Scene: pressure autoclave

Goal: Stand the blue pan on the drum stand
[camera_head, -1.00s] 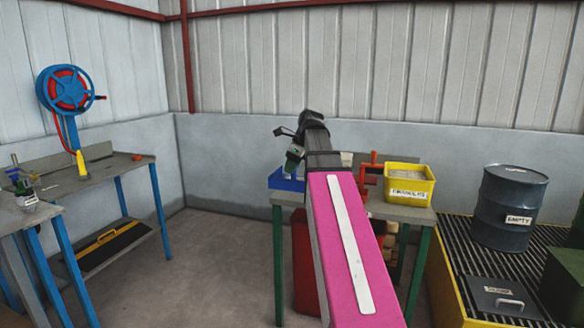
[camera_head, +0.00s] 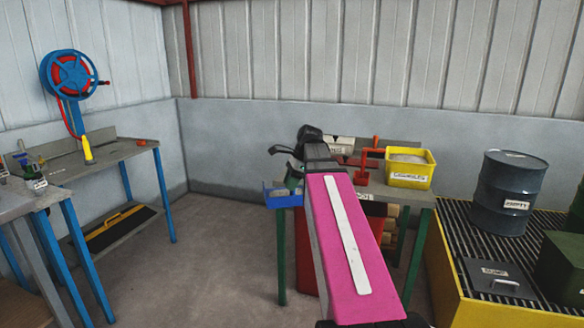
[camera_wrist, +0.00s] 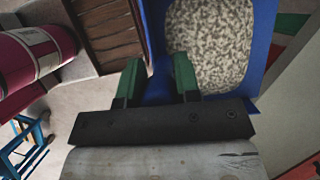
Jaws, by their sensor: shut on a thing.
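The blue pan (camera_head: 283,197) is at the left end of the green-legged table, low beside my gripper. In the wrist view the pan (camera_wrist: 256,45) fills the upper middle, with a speckled grey fill inside. My gripper (camera_wrist: 158,78) has its green fingers on either side of the pan's near left edge and is shut on it. In the head view my gripper (camera_head: 292,178) is partly hidden by my arm. A yellow, grated platform (camera_head: 452,262) at right carries a dark drum (camera_head: 508,192); I cannot tell if it is the drum stand.
The green-legged table (camera_head: 405,195) holds a yellow bin (camera_head: 409,168) and a red tool (camera_head: 366,163). A black lidded box (camera_head: 497,281) and a green box (camera_head: 563,269) sit on the platform. A blue-legged bench (camera_head: 122,155) stands left. Floor between is clear.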

